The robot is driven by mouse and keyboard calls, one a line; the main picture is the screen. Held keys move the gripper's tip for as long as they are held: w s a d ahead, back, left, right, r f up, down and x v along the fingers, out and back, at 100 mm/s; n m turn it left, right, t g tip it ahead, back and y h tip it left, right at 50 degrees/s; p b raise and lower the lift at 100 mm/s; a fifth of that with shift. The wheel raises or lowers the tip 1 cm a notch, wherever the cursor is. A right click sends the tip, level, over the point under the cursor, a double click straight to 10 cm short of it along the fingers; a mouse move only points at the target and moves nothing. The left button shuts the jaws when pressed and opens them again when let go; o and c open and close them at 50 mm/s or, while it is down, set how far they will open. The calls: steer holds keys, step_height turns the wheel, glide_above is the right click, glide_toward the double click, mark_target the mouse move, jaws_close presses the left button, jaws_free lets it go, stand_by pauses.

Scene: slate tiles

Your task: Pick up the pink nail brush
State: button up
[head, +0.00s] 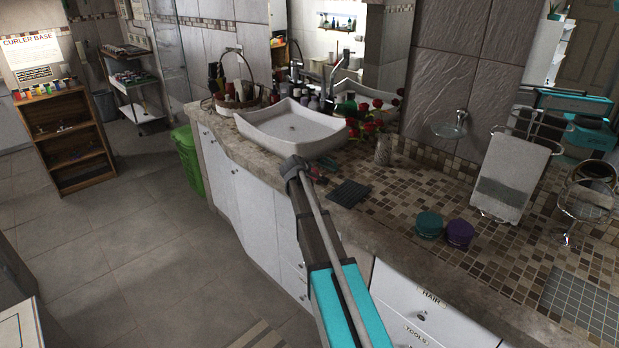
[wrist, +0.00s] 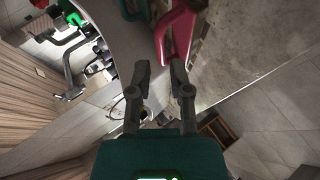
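The pink nail brush (wrist: 177,32) shows in the wrist view just past my fingertips, with a pink looped handle and a pale side. Its far end is cut off by the top of the picture. My gripper (wrist: 160,68) is open, with a clear gap between its fingers and nothing held. The brush lies ahead of the right finger and the gap; I cannot tell if they touch. In the head view my gripper (head: 314,172) is over the counter edge, and a small reddish part of the brush (head: 324,172) shows beside it, partly hidden.
A white sink (head: 291,129) stands beyond my gripper on the stone counter. A dark mat (head: 349,193), a vase of red flowers (head: 383,150), a teal jar (head: 429,225) and a purple jar (head: 460,233) are to the right. A green bin (head: 188,163) stands on the floor.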

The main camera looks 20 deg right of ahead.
mark_target(312, 169)
steer(key=shift+b+x, duration=1.15)
steer(key=shift+x, duration=0.85)
steer(key=shift+w+d+f, duration=0.3)
steer(key=shift+w+f, duration=0.1)
steer(key=shift+f, duration=0.05)
jaws_close()
